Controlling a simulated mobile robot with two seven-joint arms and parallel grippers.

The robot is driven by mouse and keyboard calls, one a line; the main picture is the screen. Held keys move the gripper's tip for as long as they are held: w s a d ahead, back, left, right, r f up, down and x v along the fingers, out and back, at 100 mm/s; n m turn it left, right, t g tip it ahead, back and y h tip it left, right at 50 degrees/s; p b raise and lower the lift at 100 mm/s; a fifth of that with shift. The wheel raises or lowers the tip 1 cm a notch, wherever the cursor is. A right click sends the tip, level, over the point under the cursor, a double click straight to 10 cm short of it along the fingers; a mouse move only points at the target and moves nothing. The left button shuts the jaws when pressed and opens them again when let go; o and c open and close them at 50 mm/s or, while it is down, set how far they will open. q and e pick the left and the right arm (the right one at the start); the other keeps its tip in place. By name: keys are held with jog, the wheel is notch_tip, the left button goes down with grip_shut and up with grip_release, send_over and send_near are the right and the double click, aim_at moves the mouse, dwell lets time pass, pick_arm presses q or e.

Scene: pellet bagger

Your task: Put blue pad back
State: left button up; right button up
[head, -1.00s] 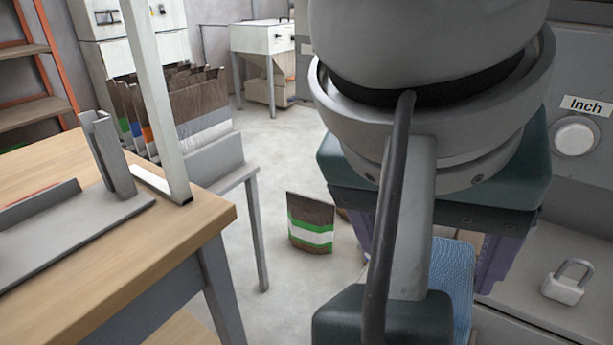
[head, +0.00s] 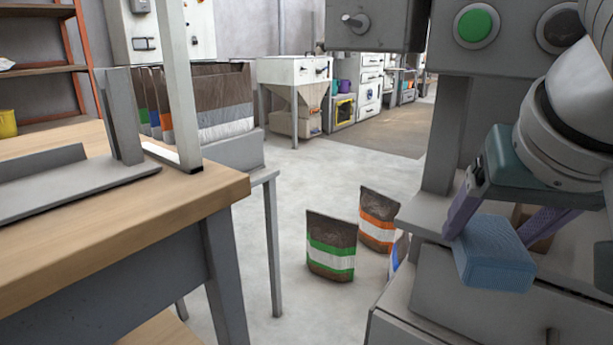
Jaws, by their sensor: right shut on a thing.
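The blue pad (head: 492,256) is a light blue textured block at the right of the head view. My right gripper (head: 503,232) has its purple fingers on either side of the pad and is shut on it. The pad is held in front of the grey machine (head: 450,285); I cannot tell whether it touches the machine's ledge. My left gripper is not in view.
A wooden table (head: 215,190) with a grey metal fixture (head: 70,180) fills the left. A green-banded bag (head: 331,247) and an orange-banded bag (head: 378,220) stand on the floor between table and machine. A control box with a green button (head: 476,25) hangs above.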

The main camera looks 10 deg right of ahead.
jog(key=w+d, duration=0.1)
jog(key=w, duration=0.1)
jog(key=w+d, duration=0.2)
jog(key=w, duration=0.1)
jog(key=shift+w+b, duration=0.3)
jog(key=shift+w, duration=0.05)
jog(key=w, duration=0.1)
jog(key=w+d, duration=0.1)
jog(key=w, duration=0.1)
jog(key=shift+w+d+b, duration=0.2)
jog(key=shift+d+b, duration=0.1)
jog(key=shift+f, duration=0.4)
jog(key=o, duration=1.1)
jog(key=shift+o, duration=0.2)
jog(key=shift+r, duration=0.1)
